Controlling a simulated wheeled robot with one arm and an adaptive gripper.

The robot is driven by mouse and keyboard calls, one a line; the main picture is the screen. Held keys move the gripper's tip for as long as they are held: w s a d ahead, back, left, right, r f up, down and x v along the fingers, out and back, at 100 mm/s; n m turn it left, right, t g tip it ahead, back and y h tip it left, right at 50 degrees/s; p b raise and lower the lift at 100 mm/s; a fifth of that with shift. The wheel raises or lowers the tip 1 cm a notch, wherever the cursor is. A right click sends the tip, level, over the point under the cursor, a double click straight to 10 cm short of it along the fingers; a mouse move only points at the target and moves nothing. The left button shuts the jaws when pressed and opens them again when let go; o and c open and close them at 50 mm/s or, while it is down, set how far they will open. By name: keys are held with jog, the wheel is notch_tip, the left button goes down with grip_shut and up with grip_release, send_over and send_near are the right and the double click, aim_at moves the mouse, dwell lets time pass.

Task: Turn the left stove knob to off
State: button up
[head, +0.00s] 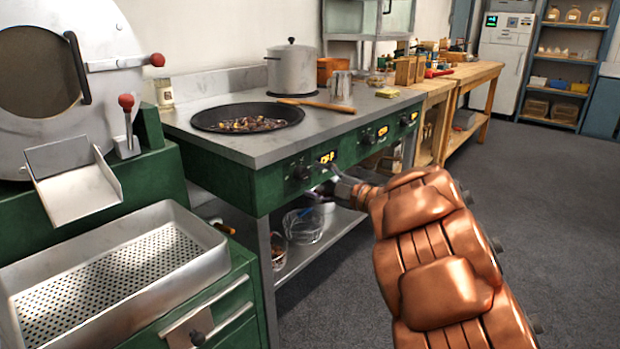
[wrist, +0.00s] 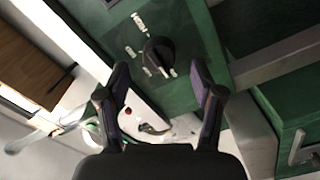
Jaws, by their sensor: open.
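The left stove knob (head: 300,173) is a dark round knob on the green front panel of the stove (head: 262,192), beside a lit orange display. In the wrist view the black knob (wrist: 158,55) has a pale mark and sits just beyond the fingertips, roughly centred between them. My gripper (head: 318,189) is at the panel front, a little below and right of the knob in the head view. In the wrist view my gripper (wrist: 161,76) is open, with nothing between its fingers.
A wide dark pan (head: 290,110) with chestnuts, a lidded pot (head: 292,70) and a wooden spoon (head: 320,105) are on the stove top. Two more knobs are farther right. A perforated metal tray (head: 215,262) stands at front left. Floor at right is clear.

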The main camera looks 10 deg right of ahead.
jog(key=v, duration=0.8)
jog(key=shift+s+d, duration=0.2)
jog(key=shift+s, duration=0.1)
jog(key=w+d+r+m+t+h+p, duration=0.2)
jog(key=d+r+m+h+p, duration=0.55)
jog(key=r, duration=0.55)
jog(key=s+d+r+m+g+h+p, duration=0.4)
jog(key=s+d+r+m+h+p, duration=0.35)
jog(key=p, duration=0.45)
jog(key=s+a+r+m+g+y+p, duration=0.1)
jog(key=s+a+g+p, duration=0.3)
jog(key=s, duration=0.8)
jog(key=s+a+r+m+g+y+p, duration=0.1)
jog(key=s+a+g+p, duration=0.4)
jog(key=s+a, duration=0.6)
jog(key=s+a+m+g+y+p, duration=0.2)
jog(key=s+a+g+p, duration=0.3)
jog(key=s, duration=1)
jog(key=a+p, duration=0.2)
jog(key=p, duration=0.1)
jog(key=shift+a+r+p, duration=0.2)
jog(key=shift+r+p, duration=0.1)
jog(key=shift+r, duration=0.1)
